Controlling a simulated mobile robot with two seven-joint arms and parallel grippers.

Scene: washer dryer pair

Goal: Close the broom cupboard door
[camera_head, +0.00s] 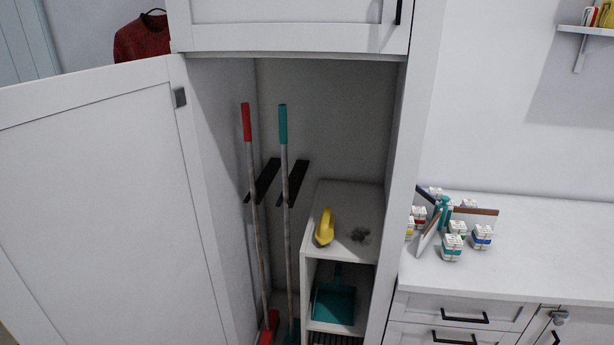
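The broom cupboard door (105,200) is white and panelled. It stands wide open, swung out to the left, with a hinge showing near its top edge beside the cupboard's left side. The broom cupboard (340,115) is open at the front, so its inside shows. In it a red-handled broom (247,125) and a teal-handled broom (284,130) stand upright at black wall holders. Neither of my grippers shows in the head view. The door's free edge and its handle are out of frame.
Inside the cupboard, a white shelf unit (350,195) holds a yellow object (325,227) and a teal dustpan (334,300). A counter (540,265) with small jars stands at the right. A closed upper cabinet (290,12) is above.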

